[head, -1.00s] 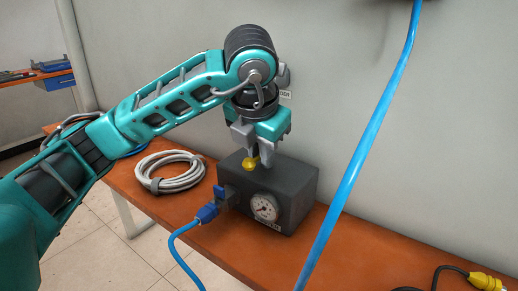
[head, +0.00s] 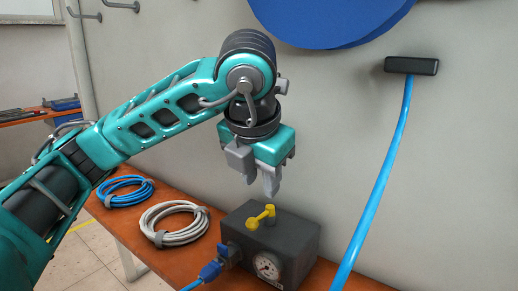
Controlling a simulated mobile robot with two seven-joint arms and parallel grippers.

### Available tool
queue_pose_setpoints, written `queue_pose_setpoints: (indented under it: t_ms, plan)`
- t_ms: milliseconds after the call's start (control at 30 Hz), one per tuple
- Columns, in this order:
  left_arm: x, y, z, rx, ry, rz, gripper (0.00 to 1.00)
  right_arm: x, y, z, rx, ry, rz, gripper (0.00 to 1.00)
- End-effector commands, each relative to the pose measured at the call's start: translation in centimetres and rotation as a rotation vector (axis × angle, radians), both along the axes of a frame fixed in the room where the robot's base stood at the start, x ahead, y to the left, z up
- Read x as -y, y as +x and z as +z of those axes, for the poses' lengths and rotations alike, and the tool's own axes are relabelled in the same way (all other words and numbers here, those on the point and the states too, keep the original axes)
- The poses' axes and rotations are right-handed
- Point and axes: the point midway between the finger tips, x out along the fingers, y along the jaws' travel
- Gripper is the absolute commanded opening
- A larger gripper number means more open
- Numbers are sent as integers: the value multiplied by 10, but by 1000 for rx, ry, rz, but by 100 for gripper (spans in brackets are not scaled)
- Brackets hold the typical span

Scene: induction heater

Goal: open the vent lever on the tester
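The tester (head: 297,240) is a dark grey box with a round gauge (head: 267,266) on its front, standing on the orange bench. The yellow vent lever (head: 262,216) lies on its top, running from near left to far right. My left gripper (head: 260,188) points down just above the lever, with a gap between them. Its two grey fingers look apart, and nothing shows between them. My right gripper is not in view.
A blue valve and hose fitting (head: 212,270) sticks out at the tester's left. Grey (head: 174,238) and blue (head: 124,200) hose coils lie left on the bench (head: 118,224). A thick blue hose (head: 378,190) hangs at right from a black wall bracket (head: 411,66).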

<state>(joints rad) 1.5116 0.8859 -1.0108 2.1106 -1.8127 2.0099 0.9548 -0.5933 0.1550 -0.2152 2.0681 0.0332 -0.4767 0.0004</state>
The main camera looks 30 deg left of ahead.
Motion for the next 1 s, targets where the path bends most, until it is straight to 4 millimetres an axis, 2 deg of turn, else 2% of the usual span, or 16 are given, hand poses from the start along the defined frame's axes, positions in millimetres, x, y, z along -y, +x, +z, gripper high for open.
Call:
queue_pose_setpoints:
  t_ms: [33, 100, 300, 867, 967, 1000]
  plan:
    - [1, -3, 12, 3, 2, -1, 36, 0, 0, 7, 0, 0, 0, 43]
    - [3, -7, 19, 3, 1, -1, 36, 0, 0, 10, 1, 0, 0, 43]
    - [5, -13, 29, 1, 0, -1, 36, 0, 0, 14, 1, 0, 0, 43]
    - [6, -13, 29, 0, -1, -2, 36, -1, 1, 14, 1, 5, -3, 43]
    - [17, -13, 25, -7, -29, -28, 36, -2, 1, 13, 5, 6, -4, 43]
    - [28, -14, 21, -14, -56, -54, 36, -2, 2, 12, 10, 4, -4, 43]
